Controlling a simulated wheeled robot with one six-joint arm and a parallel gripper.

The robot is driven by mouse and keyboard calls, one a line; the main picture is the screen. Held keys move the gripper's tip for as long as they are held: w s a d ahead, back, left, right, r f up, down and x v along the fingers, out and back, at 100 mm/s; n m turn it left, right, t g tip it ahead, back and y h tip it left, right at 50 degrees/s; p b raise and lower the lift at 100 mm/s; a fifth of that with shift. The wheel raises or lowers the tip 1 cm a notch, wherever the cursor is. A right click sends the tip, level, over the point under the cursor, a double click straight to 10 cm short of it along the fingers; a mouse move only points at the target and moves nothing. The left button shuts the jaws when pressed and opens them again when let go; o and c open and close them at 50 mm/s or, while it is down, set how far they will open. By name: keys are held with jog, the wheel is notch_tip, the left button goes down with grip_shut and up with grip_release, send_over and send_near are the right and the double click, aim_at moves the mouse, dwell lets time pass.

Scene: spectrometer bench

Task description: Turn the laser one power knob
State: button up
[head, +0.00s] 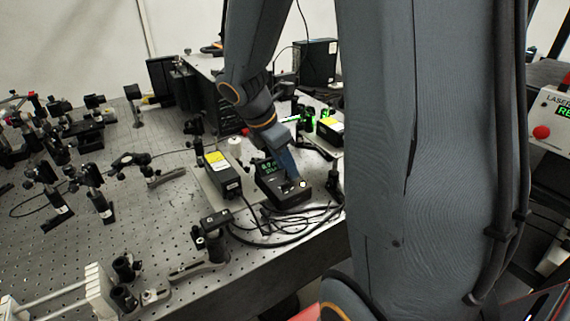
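A black control box (287,197) with a small green display (268,165) lies near the edge of the optical bench. A small pale round spot (302,184), possibly its knob, shows on the box's top right. My gripper (289,167) points down over the box, close to the pale spot; whether it touches cannot be told. Its fingers are small and partly hidden, so open or shut does not show. A black laser head (222,177) with a yellow label stands just left of the box. No label that reads laser one is legible.
Black cables (275,232) loop in front of the box at the bench edge. A second yellow-labelled unit (330,128) stands behind, to the right. Optics mounts (90,180) crowd the perforated bench (150,215) at left. A white box with a red button (542,132) is at far right.

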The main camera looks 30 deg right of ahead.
grip_shut()
jog(key=m+p, duration=0.1)
jog(key=m, duration=0.1)
jog(key=m+g+p, duration=0.1)
jog(key=p, duration=0.1)
jog(key=shift+w+r+m+g, duration=0.1)
jog(key=shift+w+m+g, duration=0.05)
jog(key=shift+m+g, duration=0.2)
jog(key=shift+w+d+m+g+y+p, duration=0.1)
jog(key=shift+m+g+y+p, duration=0.2)
jog(key=shift+m+p, duration=0.55)
jog(key=shift+w+m+g+y+p, duration=0.1)
jog(key=shift+m+g+y+p, duration=0.15)
jog(key=shift+m, duration=0.95)
grip_release()
